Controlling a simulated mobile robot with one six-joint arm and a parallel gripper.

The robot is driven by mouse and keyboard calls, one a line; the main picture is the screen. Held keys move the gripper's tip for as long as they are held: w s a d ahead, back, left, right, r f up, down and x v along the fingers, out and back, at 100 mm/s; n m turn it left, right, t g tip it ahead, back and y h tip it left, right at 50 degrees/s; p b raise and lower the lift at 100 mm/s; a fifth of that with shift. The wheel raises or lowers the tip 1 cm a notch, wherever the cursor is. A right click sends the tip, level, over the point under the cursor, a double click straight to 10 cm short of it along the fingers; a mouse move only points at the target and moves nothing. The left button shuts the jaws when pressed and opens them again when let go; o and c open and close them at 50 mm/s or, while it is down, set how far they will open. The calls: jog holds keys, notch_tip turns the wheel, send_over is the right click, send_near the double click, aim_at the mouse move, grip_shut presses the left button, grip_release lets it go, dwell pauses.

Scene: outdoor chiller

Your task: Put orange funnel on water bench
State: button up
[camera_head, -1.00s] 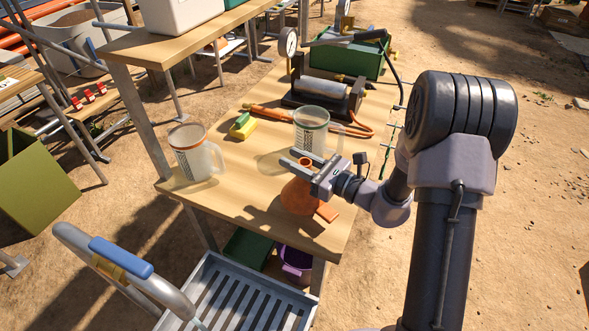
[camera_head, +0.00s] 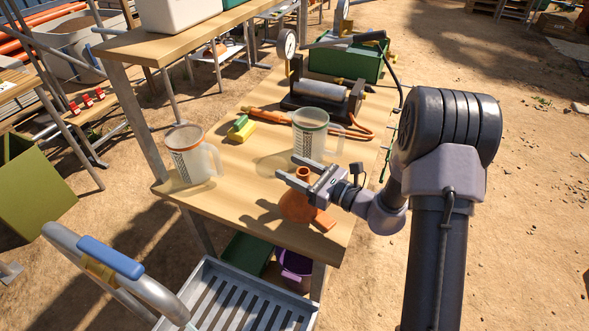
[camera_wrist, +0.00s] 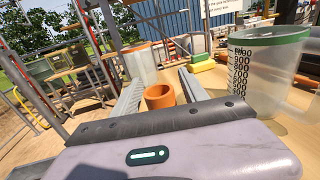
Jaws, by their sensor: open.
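The orange funnel (camera_head: 297,206) sits on the near part of the wooden bench top (camera_head: 235,215), with its narrow spout up. My gripper (camera_head: 290,169) is open and empty, above and close to the funnel. In the wrist view the spout (camera_wrist: 160,96) shows between the two fingers of my gripper (camera_wrist: 158,88), its lower part hidden behind the gripper body. I cannot tell whether the fingers are level with the spout. Which surface is the water bench is not clear from these frames.
A green-rimmed measuring jug (camera_head: 310,135) stands just behind my gripper; it also shows in the wrist view (camera_wrist: 265,75). An orange-rimmed jug (camera_head: 188,158) stands at the left edge. A yellow-green sponge (camera_head: 241,129) and a pump with gauge (camera_head: 325,97) lie behind. A grey cart (camera_head: 245,300) is in front.

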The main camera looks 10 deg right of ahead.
jog(key=shift+r, duration=0.3)
jog(key=p+v, duration=0.3)
jog(key=v, duration=0.9)
jog(key=s+a+r+n+g+h, duration=0.1)
jog(key=s+a+r+n+g, duration=0.7)
jog(key=s+a+n+g, duration=0.45)
jog(key=s+d+r+n+t+h, duration=0.4)
jog(key=s+r+n+t+h, duration=0.1)
jog(key=s+n+h, duration=0.3)
jog(key=shift+s+r+n+h, duration=0.3)
jog(key=shift+r+n+h, duration=0.3)
jog(key=shift+n+h, duration=0.4)
jog(key=shift+t, duration=0.25)
